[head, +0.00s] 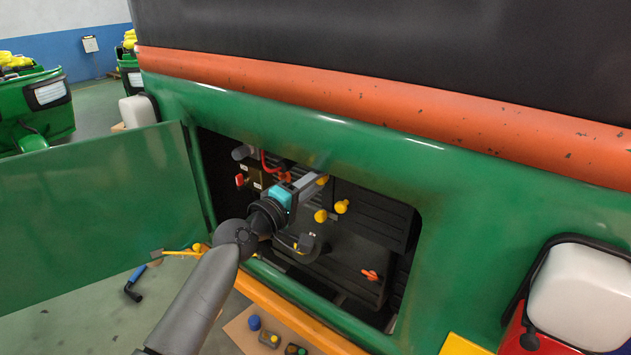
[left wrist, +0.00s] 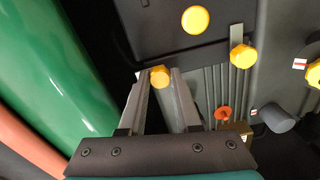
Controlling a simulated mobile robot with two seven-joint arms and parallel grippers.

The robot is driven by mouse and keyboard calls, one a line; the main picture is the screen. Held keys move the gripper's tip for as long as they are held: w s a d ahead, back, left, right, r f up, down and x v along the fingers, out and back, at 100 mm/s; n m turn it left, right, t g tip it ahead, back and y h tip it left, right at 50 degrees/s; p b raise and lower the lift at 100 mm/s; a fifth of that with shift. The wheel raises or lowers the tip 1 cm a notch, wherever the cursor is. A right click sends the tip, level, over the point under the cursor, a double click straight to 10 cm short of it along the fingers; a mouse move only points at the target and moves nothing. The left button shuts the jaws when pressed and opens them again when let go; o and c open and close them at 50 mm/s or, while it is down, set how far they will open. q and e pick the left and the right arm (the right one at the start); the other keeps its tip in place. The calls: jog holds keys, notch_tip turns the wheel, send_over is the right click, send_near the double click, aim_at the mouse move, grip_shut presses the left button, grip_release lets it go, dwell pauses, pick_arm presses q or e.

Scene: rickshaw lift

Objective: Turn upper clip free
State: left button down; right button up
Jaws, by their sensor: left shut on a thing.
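The upper clip has a yellow knob (head: 322,180) and sits high in the open compartment of the green vehicle. It also shows in the left wrist view (left wrist: 159,77). My left gripper (head: 314,182) reaches into the compartment with its two grey fingers on either side of this knob, shut on it. The clip's body behind the knob is hidden by the fingers. Two other yellow knobs, one rounder (head: 321,216) and one on a short tab (head: 342,206), are below and apart from the gripper. My right gripper is in neither view.
The green door (head: 90,215) stands open at the left. The compartment's green frame (head: 432,250) surrounds the arm closely. An orange-red lever (head: 370,275) is lower inside. A blue-handled tool (head: 133,292) and several small parts lie on the floor.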

pick_arm(q)
jog(key=c, duration=0.6)
grip_release()
jog(key=shift+s, duration=0.1)
jog(key=v, duration=1.5)
jog(key=shift+b, duration=0.3)
